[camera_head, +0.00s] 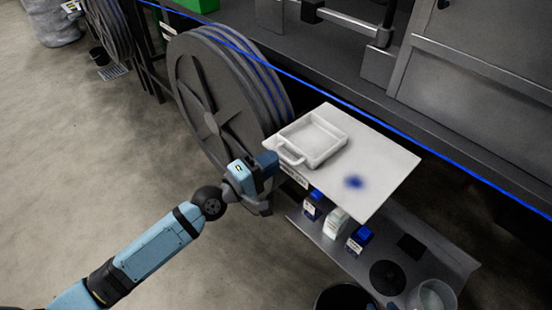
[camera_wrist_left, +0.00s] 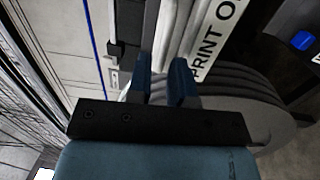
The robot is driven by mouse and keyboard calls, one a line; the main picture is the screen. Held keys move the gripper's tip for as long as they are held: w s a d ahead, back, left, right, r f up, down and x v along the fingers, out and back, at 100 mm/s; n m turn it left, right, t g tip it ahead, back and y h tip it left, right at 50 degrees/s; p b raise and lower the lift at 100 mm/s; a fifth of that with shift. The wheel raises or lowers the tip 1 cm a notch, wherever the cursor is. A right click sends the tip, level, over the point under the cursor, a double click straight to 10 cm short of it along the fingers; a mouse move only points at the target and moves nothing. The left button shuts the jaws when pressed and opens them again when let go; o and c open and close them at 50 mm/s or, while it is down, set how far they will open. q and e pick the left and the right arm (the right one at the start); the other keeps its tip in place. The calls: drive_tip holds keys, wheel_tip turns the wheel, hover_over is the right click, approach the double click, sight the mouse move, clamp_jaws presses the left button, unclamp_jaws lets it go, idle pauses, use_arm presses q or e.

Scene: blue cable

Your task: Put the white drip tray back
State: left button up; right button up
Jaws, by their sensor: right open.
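The white drip tray (camera_head: 318,139) is a shallow square pan with a loop handle (camera_head: 291,156) at its lower left. It lies on a white board (camera_head: 385,160) beside the hose reel. My left gripper (camera_head: 268,161) is at the board's left edge, close to the handle. In the left wrist view my left fingers (camera_wrist_left: 162,78) stand apart, with a pale bar just beyond or between them; I cannot tell whether they grip it.
A blue cable (camera_head: 350,95) runs diagonally behind the board along the machine. A large grey reel (camera_head: 215,100) stands left of the board. Below, a metal shelf (camera_head: 435,255) holds small blue-capped bottles (camera_head: 360,238) and a pale container (camera_head: 432,297). A blue stain (camera_head: 354,182) marks the board.

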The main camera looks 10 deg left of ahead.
use_arm(q)
drive_tip(key=b+v, duration=0.2)
drive_tip(key=v, duration=0.8)
drive_tip(key=s+f+m+g+y, duration=0.2)
drive_tip(key=s+f+m+y, duration=0.2)
drive_tip(key=f, duration=0.7)
drive_tip(key=s+f+m+g+y, duration=0.2)
drive_tip(key=s+f+m+y, duration=0.2)
drive_tip(key=s+f+m, duration=0.5)
wheel_tip(320, 180, down, 3)
drive_tip(key=shift+a+f+m, duration=0.2)
drive_tip(key=shift+m, duration=0.1)
drive_tip(key=shift+s, duration=0.1)
